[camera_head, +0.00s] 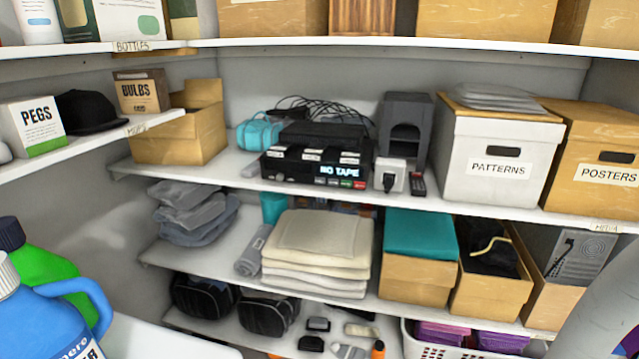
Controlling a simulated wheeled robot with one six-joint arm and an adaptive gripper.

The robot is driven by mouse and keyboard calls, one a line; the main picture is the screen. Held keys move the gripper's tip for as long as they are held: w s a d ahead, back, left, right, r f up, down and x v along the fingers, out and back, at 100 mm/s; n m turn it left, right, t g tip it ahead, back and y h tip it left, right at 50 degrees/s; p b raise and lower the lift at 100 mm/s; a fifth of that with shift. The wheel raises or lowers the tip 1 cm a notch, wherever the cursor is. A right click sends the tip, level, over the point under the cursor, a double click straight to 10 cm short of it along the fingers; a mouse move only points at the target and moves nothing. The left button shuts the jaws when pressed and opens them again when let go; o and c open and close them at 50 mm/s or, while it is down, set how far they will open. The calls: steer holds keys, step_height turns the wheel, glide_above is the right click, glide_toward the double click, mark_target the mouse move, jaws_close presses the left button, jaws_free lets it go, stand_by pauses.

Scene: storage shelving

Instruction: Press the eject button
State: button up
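A black tape deck (314,160) sits on the middle shelf, with a lit display reading "NO TAPE" (339,171). A row of small coloured buttons (347,183) runs along its lower front edge, in green, white and red among others. Their labels are too small to read, so I cannot tell which is eject. Several dark items with white labels lie on or at the front of the deck. My gripper is not in view. A pale rounded shape at the lower right may be part of my arm.
A white socket block with a black plug (391,175) and a small remote (417,184) stand right of the deck. A teal bag (259,133) is left, cables behind. A white "PATTERNS" box (497,160) is farther right. Shelf boards (440,43) run above and below.

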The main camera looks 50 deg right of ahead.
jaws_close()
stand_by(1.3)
